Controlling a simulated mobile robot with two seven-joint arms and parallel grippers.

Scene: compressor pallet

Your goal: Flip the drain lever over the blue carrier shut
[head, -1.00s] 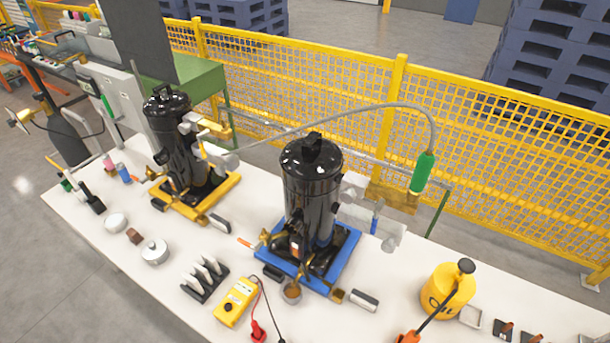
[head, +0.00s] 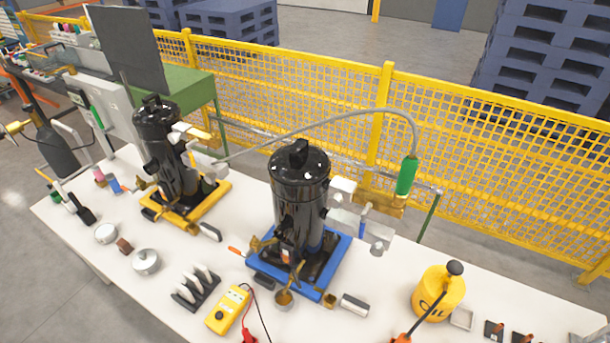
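The blue carrier (head: 333,262) stands on the white table and bears a tall black compressor (head: 299,205). At its left front a brass valve (head: 262,244) has a thin lever with an orange tip (head: 234,249) pointing out to the left. A second brass fitting (head: 297,272) sits at the front, above a small cup (head: 284,301) with brown contents. I cannot tell which of these is the drain lever, or whether its valve is open. A blue-handled part (head: 362,229) stands on the grey fittings at the right. Neither gripper is in view.
A second black compressor (head: 166,150) stands on a yellow carrier (head: 206,207). A hose (head: 330,115) arches above, ending in a green handle (head: 407,176). A yellow meter (head: 228,309), a slotted rack (head: 196,287) and a yellow oil can (head: 437,293) stand near the table front. Yellow mesh fencing runs behind.

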